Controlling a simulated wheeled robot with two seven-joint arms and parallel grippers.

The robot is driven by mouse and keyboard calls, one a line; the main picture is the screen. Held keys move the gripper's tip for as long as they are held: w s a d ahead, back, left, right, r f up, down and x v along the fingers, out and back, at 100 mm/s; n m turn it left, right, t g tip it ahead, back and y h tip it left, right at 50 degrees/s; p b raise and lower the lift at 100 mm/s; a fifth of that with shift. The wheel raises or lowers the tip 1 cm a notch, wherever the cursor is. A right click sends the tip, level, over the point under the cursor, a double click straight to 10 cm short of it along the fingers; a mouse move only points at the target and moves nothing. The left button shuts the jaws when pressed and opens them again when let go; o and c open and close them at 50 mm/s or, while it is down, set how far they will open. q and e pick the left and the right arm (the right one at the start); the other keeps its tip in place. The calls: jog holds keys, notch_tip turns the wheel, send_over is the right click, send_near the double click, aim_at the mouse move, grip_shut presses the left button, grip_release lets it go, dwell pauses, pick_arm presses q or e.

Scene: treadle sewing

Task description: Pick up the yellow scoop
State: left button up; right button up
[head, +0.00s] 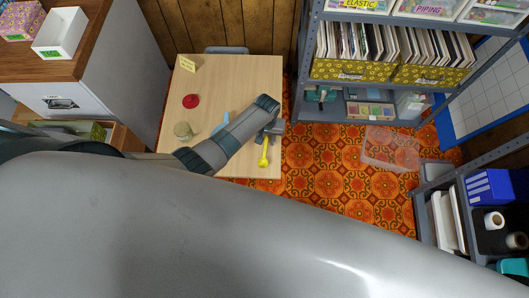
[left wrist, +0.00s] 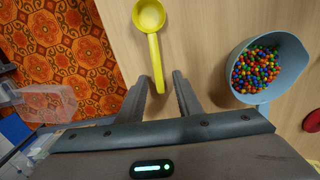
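The yellow scoop (head: 264,156) lies on the light wooden table near its front right edge. In the left wrist view the scoop (left wrist: 155,55) has its round bowl at the top and its handle pointing down toward my left gripper (left wrist: 162,80). The two fingers are apart, and the handle's end shows in the gap between them. I cannot tell whether they touch it. In the head view my left gripper (head: 270,133) is just behind the scoop. My right gripper is not in view.
A blue bowl (left wrist: 258,98) of colourful beads stands beside the scoop; in the head view my arm partly hides it. A red item (head: 191,101), a jar (head: 183,131) and a yellow card (head: 187,63) are on the table (head: 240,72). Shelves stand at the right.

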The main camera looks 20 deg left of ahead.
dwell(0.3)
pick_arm(q)
grip_shut()
jog(key=shift+r, duration=0.1)
